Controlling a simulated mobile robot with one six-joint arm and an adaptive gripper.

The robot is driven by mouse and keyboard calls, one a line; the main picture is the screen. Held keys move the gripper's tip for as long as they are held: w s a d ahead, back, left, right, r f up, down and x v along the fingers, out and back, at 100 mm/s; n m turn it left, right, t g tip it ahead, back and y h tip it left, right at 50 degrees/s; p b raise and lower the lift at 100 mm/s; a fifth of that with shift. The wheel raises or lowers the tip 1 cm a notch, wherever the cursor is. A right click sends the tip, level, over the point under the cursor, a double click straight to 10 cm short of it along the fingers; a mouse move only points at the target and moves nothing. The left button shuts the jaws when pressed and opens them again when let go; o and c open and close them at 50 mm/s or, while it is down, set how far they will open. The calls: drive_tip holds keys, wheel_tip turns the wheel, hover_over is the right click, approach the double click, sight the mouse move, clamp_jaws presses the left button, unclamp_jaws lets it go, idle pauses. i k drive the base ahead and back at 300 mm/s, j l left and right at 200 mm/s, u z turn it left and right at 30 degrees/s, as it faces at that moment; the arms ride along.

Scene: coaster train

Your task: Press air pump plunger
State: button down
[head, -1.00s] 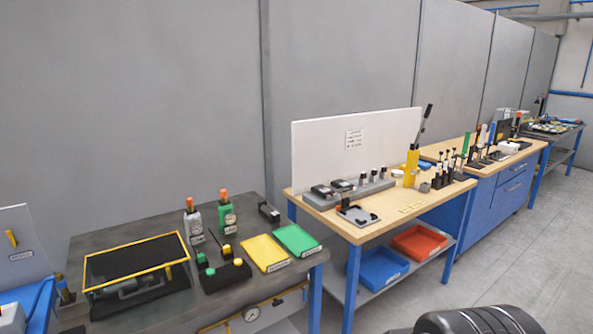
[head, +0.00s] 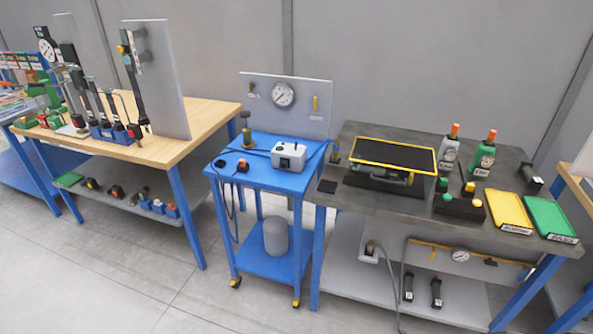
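My gripper is not in view.
The cart also holds a grey box (head: 289,156), a gauge panel (head: 317,101) and a small red-topped device (head: 242,165). A dark workbench (head: 400,203) stands close on the right, a wooden bench (head: 205,112) on the left. Floor (head: 180,300) in front is clear.

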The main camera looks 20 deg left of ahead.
sight(245, 114)
drive_tip(key=u, duration=0.3)
drive_tip(key=i+j, duration=2.25)
drive_tip(key=i, duration=0.25)
drive_tip(key=k+j+u, duration=0.05)
